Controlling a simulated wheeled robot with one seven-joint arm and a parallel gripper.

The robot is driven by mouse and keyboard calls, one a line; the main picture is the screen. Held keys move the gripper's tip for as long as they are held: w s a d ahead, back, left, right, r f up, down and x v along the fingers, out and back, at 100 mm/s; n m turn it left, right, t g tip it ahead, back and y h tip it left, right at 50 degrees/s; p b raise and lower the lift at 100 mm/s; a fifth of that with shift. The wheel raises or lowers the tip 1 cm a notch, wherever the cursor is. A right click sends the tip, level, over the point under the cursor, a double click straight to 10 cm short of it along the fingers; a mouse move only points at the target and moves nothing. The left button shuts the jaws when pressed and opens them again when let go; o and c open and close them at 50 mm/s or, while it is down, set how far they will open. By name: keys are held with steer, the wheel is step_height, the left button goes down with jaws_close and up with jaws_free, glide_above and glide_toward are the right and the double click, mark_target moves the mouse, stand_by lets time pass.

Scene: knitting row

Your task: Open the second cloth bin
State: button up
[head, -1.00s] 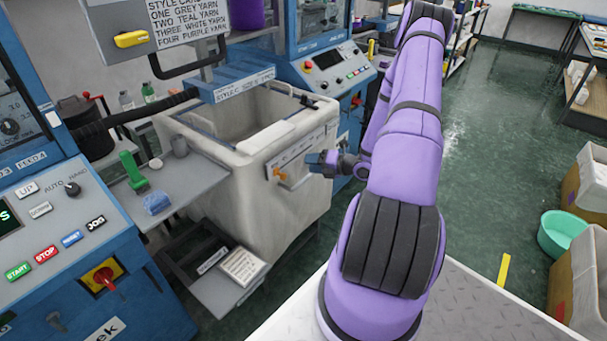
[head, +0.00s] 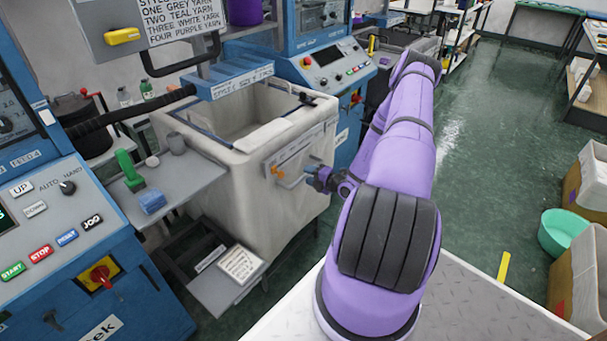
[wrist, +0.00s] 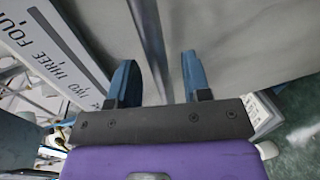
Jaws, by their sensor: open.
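A pale cloth bin (head: 285,197) stands between two blue machines in the head view, its top open. Its front carries a white label strip with an orange pointer (head: 278,172). The strip also shows in the wrist view (wrist: 52,45), with the words TWO, THREE and FOUR readable. My gripper (head: 318,179) is close to the bin's front, just right of the pointer. In the wrist view its two blue fingers (wrist: 155,85) are apart, with a dark narrow strip on the bin's face between them. I cannot tell whether they touch it.
A grey side shelf (head: 185,185) left of the bin holds a green brush and a blue block. A small lower shelf (head: 225,285) holds a paper card. Boxes and a teal tub (head: 562,235) stand at right.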

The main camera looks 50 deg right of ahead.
steer(key=shift+x, duration=1.7)
jaws_close()
